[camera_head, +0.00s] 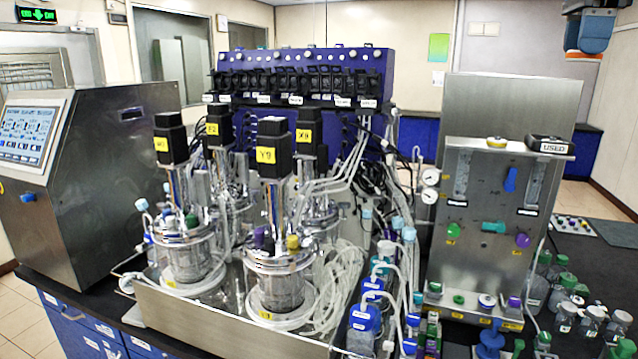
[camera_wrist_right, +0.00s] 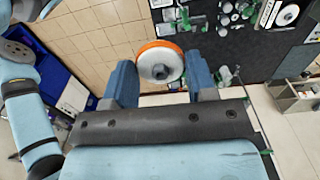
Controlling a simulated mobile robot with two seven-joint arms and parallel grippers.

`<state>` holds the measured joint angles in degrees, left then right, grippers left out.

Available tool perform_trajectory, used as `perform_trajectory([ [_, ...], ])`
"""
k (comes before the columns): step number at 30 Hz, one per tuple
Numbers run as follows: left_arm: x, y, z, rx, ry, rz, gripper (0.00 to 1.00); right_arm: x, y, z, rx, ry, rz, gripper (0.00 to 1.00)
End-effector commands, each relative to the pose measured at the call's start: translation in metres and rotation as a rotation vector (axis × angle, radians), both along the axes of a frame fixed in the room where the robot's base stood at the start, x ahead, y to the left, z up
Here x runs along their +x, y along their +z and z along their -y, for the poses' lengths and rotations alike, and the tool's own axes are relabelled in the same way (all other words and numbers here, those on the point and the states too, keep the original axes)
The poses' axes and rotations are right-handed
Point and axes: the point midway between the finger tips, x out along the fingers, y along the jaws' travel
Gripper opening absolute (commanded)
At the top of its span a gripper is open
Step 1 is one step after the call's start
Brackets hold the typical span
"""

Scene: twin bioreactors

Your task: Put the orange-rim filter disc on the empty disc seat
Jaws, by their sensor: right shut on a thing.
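The orange-rim filter disc (camera_wrist_right: 160,62) has a pale face with a grey hub and sits between the fingertips of my right gripper (camera_wrist_right: 162,78), which is shut on it. In the head view the right gripper (camera_head: 590,36) hangs at the top right edge, with the disc's orange rim (camera_head: 586,54) just below it. It is high in the air, well apart from the steel panel (camera_head: 510,95). I cannot tell which seat is empty. My left gripper is not in view.
A yellow disc (camera_head: 497,142) and a black tray marked USED (camera_head: 550,144) are on the panel's upper shelf. Bottles (camera_head: 593,320) crowd the bench at right. Tubing and glass vessels (camera_head: 277,285) fill the middle. The air around the held disc looks clear.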

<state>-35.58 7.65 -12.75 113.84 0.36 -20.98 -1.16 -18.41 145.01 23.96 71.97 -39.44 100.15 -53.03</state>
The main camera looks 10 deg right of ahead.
Motion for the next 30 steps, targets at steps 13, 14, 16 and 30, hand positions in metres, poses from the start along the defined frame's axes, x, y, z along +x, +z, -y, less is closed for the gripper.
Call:
perform_trajectory([
  [13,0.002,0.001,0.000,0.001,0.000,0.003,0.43,-0.047,-0.051,0.114,0.007,-0.005,0.002,0.29],
  [14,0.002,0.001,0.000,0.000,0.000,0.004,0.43,-0.053,-0.059,0.125,0.008,-0.002,0.002,0.29],
  [16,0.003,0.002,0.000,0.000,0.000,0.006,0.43,-0.068,-0.082,0.152,0.010,0.010,0.002,0.29],
  [30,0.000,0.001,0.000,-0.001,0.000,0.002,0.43,-0.133,-0.253,0.239,0.003,0.204,0.005,0.29],
])
